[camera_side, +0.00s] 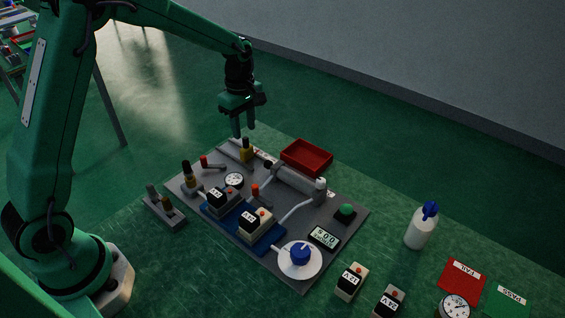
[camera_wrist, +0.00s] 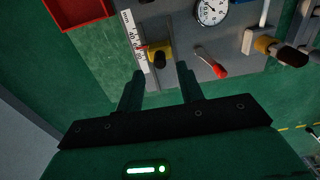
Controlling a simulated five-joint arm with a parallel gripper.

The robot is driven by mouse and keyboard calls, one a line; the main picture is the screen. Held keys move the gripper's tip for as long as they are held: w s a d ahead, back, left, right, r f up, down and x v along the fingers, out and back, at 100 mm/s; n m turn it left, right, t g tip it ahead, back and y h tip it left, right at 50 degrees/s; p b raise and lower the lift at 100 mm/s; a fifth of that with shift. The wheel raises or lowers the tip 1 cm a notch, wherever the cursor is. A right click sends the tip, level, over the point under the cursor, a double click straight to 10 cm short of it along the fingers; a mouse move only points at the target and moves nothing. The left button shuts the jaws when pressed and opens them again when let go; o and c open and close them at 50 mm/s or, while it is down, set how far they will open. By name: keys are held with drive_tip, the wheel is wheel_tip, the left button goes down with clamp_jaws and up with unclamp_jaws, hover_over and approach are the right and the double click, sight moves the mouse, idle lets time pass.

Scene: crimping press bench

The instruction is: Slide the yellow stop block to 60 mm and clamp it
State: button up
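The yellow stop block (camera_side: 246,151) stands at the far left edge of the grey base plate, with a dark knob on top. In the wrist view the yellow block (camera_wrist: 155,54) lies beside a white mm scale (camera_wrist: 133,42), just beyond my fingertips. My gripper (camera_wrist: 160,72) is open and empty, its two fingers apart. In the side view my gripper (camera_side: 243,132) hangs above and slightly behind the block, not touching it. A red-tipped lever (camera_wrist: 216,68) lies right of the block. The scale reading at the block is too small to tell.
A red tray (camera_side: 306,157) stands behind the plate. A dial gauge (camera_side: 234,180), labelled blocks (camera_side: 256,222), a blue knob (camera_side: 300,254) and a green button (camera_side: 345,212) crowd the plate. A white bottle (camera_side: 419,228) stands to the right.

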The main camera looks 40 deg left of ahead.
drive_tip(key=shift+r, duration=2.05)
drive_tip(key=shift+r, duration=0.1)
drive_tip(key=shift+s+r, duration=0.15)
drive_tip(key=s+d+r+m+t, duration=0.2)
drive_tip(key=s+r+m+t, duration=0.1)
drive_tip(key=s+r+m, duration=0.65)
drive_tip(key=s+r+m+t, duration=0.1)
drive_tip(key=s+m, duration=0.7)
drive_tip(key=s, duration=0.8)
drive_tip(key=shift+s+d+t, duration=0.15)
drive_tip(key=shift+d+t, duration=0.3)
drive_tip(key=shift+t, duration=0.35)
drive_tip(key=shift+m, duration=0.25)
